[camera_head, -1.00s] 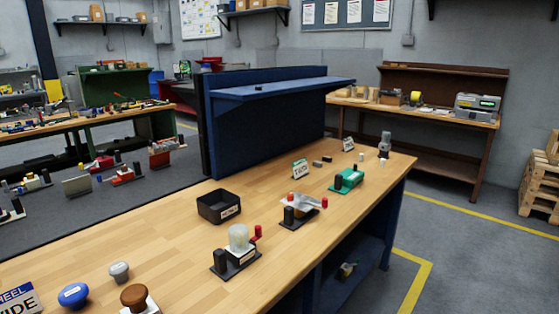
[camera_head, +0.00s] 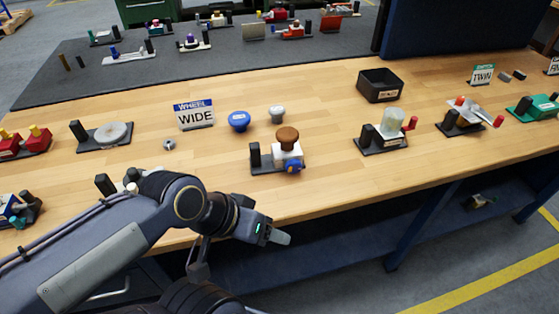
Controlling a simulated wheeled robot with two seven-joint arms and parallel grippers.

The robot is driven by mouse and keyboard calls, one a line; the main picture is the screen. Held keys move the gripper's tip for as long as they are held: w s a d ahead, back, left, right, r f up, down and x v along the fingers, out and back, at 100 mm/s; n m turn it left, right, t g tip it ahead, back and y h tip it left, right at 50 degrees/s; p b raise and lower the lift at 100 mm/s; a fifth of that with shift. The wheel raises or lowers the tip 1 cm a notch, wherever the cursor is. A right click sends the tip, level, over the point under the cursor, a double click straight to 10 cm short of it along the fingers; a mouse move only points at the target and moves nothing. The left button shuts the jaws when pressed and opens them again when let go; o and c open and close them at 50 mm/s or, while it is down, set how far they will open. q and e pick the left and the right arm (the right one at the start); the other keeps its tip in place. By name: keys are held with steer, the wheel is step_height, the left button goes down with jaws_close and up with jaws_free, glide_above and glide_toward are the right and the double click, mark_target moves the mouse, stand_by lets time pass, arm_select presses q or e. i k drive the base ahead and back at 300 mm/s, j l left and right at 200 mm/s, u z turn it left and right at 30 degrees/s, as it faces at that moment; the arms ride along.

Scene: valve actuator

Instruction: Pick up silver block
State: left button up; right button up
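Two small grey blocks lie on the wooden bench at the far right, beside the green TWIN sign (camera_head: 482,74). The left one (camera_head: 504,77) looks mid grey and the right one (camera_head: 519,75) looks darker. I cannot tell surely which is the silver block. My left gripper (camera_head: 279,238) hangs over the bench's front edge, far to the left of the blocks. Its pale fingertip points right, and its opening is not clear from this angle. Nothing is seen held in it. My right gripper is not in view.
A clear-domed fixture (camera_head: 391,125) and a red-handled fixture (camera_head: 463,115) stand to the right.

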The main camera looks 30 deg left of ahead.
mark_target(275, 162)
steer(key=k+u, duration=0.15)
steer(key=u, duration=0.95)
